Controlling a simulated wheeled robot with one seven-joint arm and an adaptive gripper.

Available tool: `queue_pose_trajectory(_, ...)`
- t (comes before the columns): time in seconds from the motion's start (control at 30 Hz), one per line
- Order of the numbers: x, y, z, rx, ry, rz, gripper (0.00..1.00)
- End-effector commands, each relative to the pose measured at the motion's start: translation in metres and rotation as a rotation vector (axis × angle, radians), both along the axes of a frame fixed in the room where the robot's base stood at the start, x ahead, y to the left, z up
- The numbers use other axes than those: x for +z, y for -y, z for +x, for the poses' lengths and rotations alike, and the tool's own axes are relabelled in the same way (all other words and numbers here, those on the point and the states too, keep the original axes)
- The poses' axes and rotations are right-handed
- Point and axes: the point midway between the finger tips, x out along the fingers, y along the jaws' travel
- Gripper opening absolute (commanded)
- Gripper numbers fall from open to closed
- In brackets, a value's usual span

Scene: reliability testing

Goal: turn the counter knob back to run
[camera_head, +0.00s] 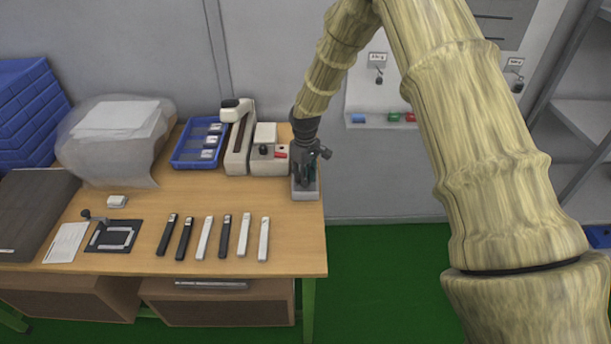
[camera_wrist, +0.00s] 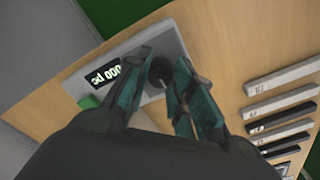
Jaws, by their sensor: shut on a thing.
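The counter is a small grey box (camera_head: 306,194) at the right end of the wooden table. In the wrist view the counter (camera_wrist: 170,38) shows a black display (camera_wrist: 108,76) reading "000 pc", upside down, and a green button (camera_wrist: 89,101). Its dark round knob (camera_wrist: 160,71) sits between my fingertips. My gripper (camera_head: 305,176) points down over the counter, and in the wrist view its teal fingers (camera_wrist: 167,77) are shut on the knob from both sides. The fingers partly cover the knob, and I cannot tell which setting it points to.
Just left of the counter stand a white device with a dark knob (camera_head: 264,165) and a tall cream device (camera_head: 239,150). A blue tray (camera_head: 185,161) is farther left. Several black and white bars (camera_head: 225,237) lie in front. Green floor (camera_head: 380,275) is free right of the table.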

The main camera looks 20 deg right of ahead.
Motion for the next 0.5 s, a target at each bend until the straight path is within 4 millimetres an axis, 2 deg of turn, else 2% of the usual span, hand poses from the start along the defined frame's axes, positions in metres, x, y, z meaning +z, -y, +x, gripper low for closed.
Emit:
queue_pose_trajectory(0.27,-0.0005,0.0006,-0.0004,0.000,-0.001,0.000,0.00)
queue_pose_trajectory(0.3,-0.0005,0.0006,-0.0004,0.000,-0.001,0.000,0.29)
queue_pose_trajectory(0.4,-0.0004,0.0004,-0.0003,0.000,-0.001,0.000,0.47)
queue_pose_trajectory(0.5,-0.0003,0.0001,-0.0002,0.000,-0.001,0.000,0.47)
